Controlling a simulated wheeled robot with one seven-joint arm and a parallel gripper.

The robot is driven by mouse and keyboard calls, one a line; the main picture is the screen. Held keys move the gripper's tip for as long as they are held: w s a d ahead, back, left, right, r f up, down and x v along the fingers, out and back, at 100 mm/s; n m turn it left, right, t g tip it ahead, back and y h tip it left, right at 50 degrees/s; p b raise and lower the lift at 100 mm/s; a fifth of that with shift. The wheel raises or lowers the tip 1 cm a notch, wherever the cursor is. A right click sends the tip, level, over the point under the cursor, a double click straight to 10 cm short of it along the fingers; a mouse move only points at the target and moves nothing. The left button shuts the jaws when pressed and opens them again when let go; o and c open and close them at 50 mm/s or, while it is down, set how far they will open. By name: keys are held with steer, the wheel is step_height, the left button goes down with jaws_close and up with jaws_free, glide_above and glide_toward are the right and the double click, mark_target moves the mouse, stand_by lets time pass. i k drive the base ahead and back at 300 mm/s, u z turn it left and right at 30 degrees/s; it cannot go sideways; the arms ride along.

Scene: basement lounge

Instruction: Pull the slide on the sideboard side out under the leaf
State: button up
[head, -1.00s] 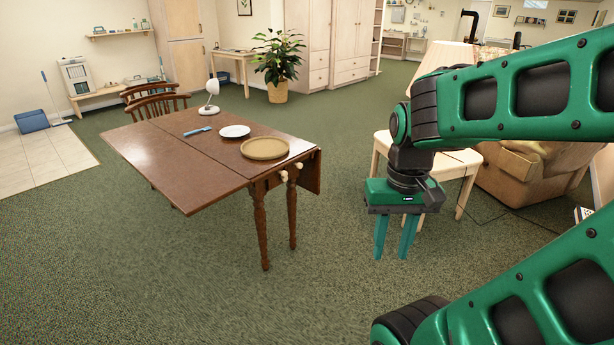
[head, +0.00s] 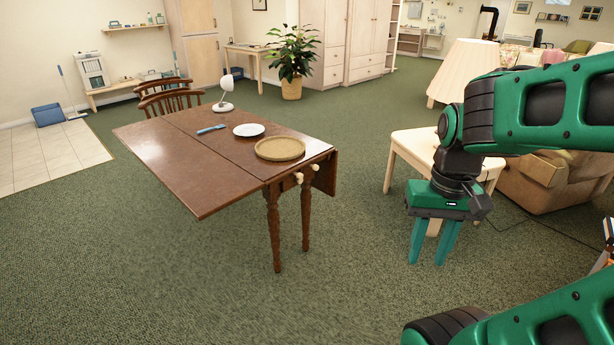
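The brown drop-leaf table (head: 185,160) stands left of centre. Its left leaf (head: 170,165) is up and level; its right leaf (head: 325,174) hangs down. Two pale knobs, a nearer one (head: 299,178) and a farther one (head: 315,167), show at the near end below the top, probably on the slides. I cannot tell which is on the sideboard side. My gripper (head: 429,262) is right of the table, clear of it, pointing down, fingers apart and empty.
On the table are a round tan tray (head: 280,149), a white plate (head: 249,130), a blue-handled item (head: 211,129) and a white lamp (head: 223,106). Chairs (head: 170,103) stand behind it. A pale side table (head: 408,150) is behind my gripper. The carpet in front is clear.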

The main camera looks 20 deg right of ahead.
mark_target(298, 175)
steer(key=i, duration=0.85)
steer(key=u, duration=0.05)
